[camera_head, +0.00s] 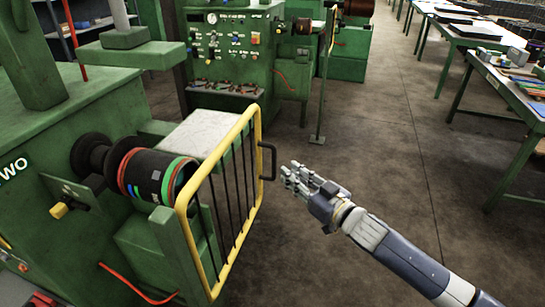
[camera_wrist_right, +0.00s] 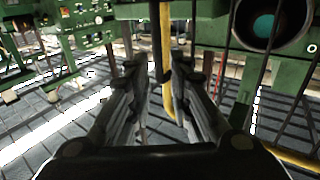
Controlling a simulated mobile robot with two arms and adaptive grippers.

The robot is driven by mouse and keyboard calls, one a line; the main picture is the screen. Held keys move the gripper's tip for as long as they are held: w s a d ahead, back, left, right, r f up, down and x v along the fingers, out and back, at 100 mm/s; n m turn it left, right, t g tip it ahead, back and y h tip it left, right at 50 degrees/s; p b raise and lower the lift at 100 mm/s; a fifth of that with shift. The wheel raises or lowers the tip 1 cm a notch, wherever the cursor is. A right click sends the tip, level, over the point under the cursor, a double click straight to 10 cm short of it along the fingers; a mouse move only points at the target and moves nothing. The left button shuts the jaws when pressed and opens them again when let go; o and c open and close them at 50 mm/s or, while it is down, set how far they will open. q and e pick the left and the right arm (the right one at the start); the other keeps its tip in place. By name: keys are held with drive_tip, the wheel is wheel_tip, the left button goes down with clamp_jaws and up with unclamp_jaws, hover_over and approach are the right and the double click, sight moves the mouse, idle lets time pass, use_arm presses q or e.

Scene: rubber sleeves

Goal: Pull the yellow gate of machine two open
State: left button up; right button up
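The yellow gate (camera_head: 253,112) is a yellow frame with black bars, standing upright in front of the rollers of the green machine (camera_head: 40,215), whose sign reads "WO" at the left edge. A black handle (camera_head: 272,161) sticks out from its right side. My right gripper (camera_head: 289,174) is just right of the handle, apart from it, pointing at it. In the right wrist view its fingers (camera_wrist_right: 157,68) are spread, with the black handle (camera_wrist_right: 154,40) and a yellow gate post (camera_wrist_right: 167,95) ahead between them. My left gripper is not in view.
A black roller with coloured sleeves (camera_head: 150,175) sits behind the gate. Another green machine with a control panel (camera_head: 228,45) stands behind. A thin post on a foot (camera_head: 319,110) stands beyond the handle. Tables (camera_head: 520,105) line the right; the floor between is clear.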

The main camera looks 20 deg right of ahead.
sight(275, 161)
drive_tip(key=p+x, duration=0.1)
drive_tip(key=x, duration=0.6)
drive_tip(key=shift+w, duration=0.35)
drive_tip(key=shift+w+a, duration=0.15)
drive_tip(key=shift+w, duration=0.1)
drive_tip(key=shift+w+f, duration=0.1)
drive_tip(key=shift+w, duration=0.15)
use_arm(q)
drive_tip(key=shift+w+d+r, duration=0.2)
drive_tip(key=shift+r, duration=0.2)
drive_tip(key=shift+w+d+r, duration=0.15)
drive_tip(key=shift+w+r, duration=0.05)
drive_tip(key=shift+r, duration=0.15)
use_arm(e)
clamp_jaws()
